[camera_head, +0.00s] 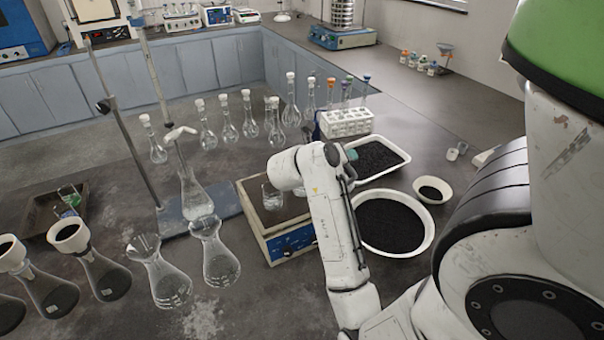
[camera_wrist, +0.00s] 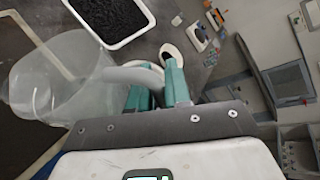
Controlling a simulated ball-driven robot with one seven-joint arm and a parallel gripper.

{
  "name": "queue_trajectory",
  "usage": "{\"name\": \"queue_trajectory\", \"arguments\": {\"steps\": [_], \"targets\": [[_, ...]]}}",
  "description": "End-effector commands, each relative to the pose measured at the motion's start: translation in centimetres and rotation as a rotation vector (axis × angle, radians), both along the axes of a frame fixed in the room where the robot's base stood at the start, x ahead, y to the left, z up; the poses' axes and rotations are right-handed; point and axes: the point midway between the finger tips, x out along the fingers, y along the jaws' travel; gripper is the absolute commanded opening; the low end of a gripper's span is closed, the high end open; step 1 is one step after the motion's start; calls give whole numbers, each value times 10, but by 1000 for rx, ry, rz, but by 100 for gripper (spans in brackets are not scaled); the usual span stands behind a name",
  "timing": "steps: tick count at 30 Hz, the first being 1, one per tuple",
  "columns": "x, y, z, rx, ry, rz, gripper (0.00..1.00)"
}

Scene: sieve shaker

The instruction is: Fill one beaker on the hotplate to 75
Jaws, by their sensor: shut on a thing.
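The hotplate (camera_head: 290,240), with a brown top and blue front panel, stands mid-bench in the head view. A small clear beaker (camera_head: 271,197) shows at the left of its top; I cannot tell whether it rests there. In the wrist view, the teal fingers of my gripper (camera_wrist: 153,88) are shut on the pale curved handle of a clear jug-like vessel (camera_wrist: 55,85). That vessel lies left of the fingers and looks empty. I cannot tell whether it is the head view's beaker. In the head view my arm hides most of my gripper.
A white tray of black granules (camera_head: 401,155) and a round white bowl of them (camera_head: 427,240) lie right of the hotplate. A small bowl (camera_head: 447,189) sits beyond. Glass flasks (camera_head: 220,265) stand left of the hotplate, near a stand pole (camera_head: 133,150). A tube rack (camera_head: 345,115) is behind.

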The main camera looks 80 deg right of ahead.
Motion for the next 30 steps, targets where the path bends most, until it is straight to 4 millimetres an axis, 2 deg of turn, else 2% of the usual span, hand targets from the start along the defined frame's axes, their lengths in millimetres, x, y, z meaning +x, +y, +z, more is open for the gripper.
{"name": "queue_trajectory", "arguments": {"steps": [30], "targets": [[3, -1, 5, 17, 47, 0, 0]]}}
